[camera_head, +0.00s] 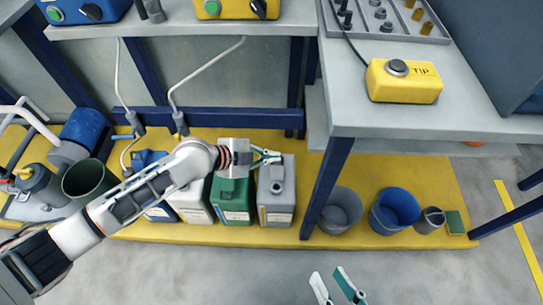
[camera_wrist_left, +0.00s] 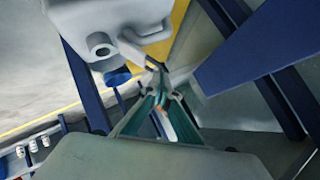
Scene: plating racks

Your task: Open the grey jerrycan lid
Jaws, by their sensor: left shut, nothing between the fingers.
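The grey jerrycan (camera_head: 277,205) stands on the yellow platform at the right end of a row of jerrycans. It also shows in the left wrist view (camera_wrist_left: 85,15), with a round spout (camera_wrist_left: 101,48) on it; whether its lid is open I cannot tell. My left gripper (camera_head: 276,156) is at the rear top edge of the grey jerrycan. In the left wrist view its fingers (camera_wrist_left: 155,75) are shut and empty, tips close beside the jerrycan; contact is unclear. My right gripper (camera_head: 338,287) is low in the head view, fingers apart and empty, away from the jerrycan.
A green jerrycan (camera_head: 234,205) stands directly left, with a white one (camera_head: 194,205) beyond it. A table leg (camera_head: 327,185) rises close on the right. Grey (camera_head: 343,212) and blue (camera_head: 394,212) buckets stand past it. The floor in front is clear.

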